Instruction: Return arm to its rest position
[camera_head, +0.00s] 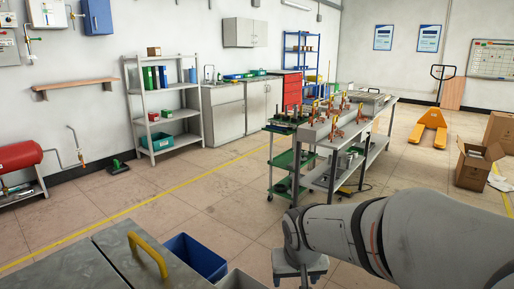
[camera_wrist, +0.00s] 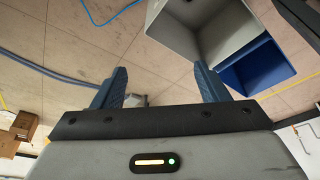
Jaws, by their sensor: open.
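My gray arm (camera_head: 400,235) reaches in from the lower right of the head view, with its wrist bent downward near the bottom middle. The gripper's fingers are not clearly seen there. In the wrist view, my gripper (camera_wrist: 160,78) shows two dark blue fingers spread wide apart. Nothing is between them, and bare tiled floor lies behind the gap.
A blue bin (camera_head: 195,257) and a gray bin (camera_head: 240,281) stand left of my wrist, beside a gray surface with a yellow handle (camera_head: 148,255). A workbench (camera_head: 385,122) with orange clamps and a green cart (camera_head: 285,158) stand beyond.

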